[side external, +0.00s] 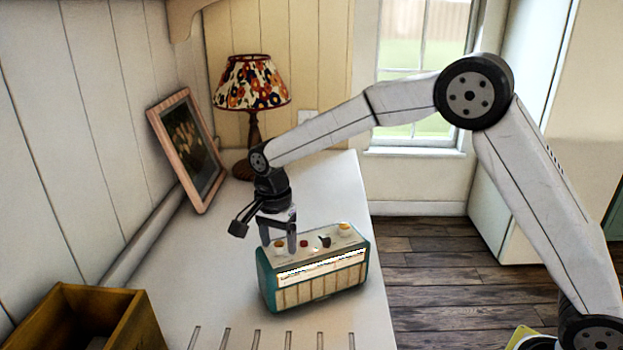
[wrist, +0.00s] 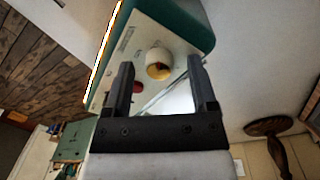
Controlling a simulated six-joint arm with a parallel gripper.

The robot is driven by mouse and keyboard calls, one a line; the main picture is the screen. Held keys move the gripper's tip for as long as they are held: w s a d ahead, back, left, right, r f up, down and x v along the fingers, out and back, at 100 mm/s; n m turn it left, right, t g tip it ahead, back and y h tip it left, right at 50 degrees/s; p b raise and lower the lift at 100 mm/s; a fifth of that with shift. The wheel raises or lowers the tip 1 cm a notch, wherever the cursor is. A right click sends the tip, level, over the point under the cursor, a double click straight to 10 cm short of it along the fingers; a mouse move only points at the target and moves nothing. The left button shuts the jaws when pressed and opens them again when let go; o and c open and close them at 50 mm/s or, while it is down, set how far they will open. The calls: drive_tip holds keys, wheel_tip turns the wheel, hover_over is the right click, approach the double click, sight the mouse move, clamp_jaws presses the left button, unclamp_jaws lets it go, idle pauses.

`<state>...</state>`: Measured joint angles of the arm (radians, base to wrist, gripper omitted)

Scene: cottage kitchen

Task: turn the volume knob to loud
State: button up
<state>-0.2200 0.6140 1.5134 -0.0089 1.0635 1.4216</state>
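A teal radio (side external: 312,272) with a cream top stands upright on the white counter. Its top carries a cream-and-orange knob (side external: 280,245) at the left end, a red knob (side external: 304,244), a black knob (side external: 324,241) and another cream-and-orange knob (side external: 345,229) at the right end. My gripper (side external: 279,246) points down over the left end, open. In the wrist view, the left-end knob (wrist: 158,64) lies between the fingertips of my gripper (wrist: 161,64), with a gap on each side. The red knob (wrist: 137,87) is partly hidden by a finger. I cannot read which knob is volume.
A patterned lamp (side external: 252,85) and a leaning picture frame (side external: 190,150) stand behind, by the wall. A wooden box (side external: 90,325) is at the front left. The counter (side external: 215,285) is clear left of the radio; its edge (side external: 375,250) is close on the right.

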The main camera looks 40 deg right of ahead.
sight(282, 244)
drive_tip(key=shift+w+r, duration=0.15)
drive_tip(key=shift+r, duration=3.75)
drive_tip(key=shift+s+d+f+n, duration=0.25)
drive_tip(key=shift+s+d+n, duration=0.05)
drive_tip(key=s+d+f+n, duration=0.1)
drive_tip(key=s+d+n, duration=0.1)
drive_tip(key=s+d+f+n+t, duration=0.1)
drive_tip(key=s+d+f+n, duration=0.1)
drive_tip(key=s, duration=0.1)
drive_tip(key=s+d+f+n, duration=0.1)
drive_tip(key=s+f+n, duration=0.1)
drive_tip(key=shift+s+d+t, duration=0.3)
drive_tip(key=shift+s+d, duration=0.1)
drive_tip(key=s+d+f+n, duration=0.2)
drive_tip(key=s+f+n, duration=0.1)
drive_tip(key=s, duration=0.3)
drive_tip(key=s+d+f+n+t, duration=0.1)
drive_tip(key=s+d+f+n, duration=0.1)
drive_tip(key=s, duration=0.5)
drive_tip(key=shift+d+f+n+t, duration=0.3)
drive_tip(key=shift+f+n, duration=0.15)
drive_tip(key=shift+n, duration=0.65)
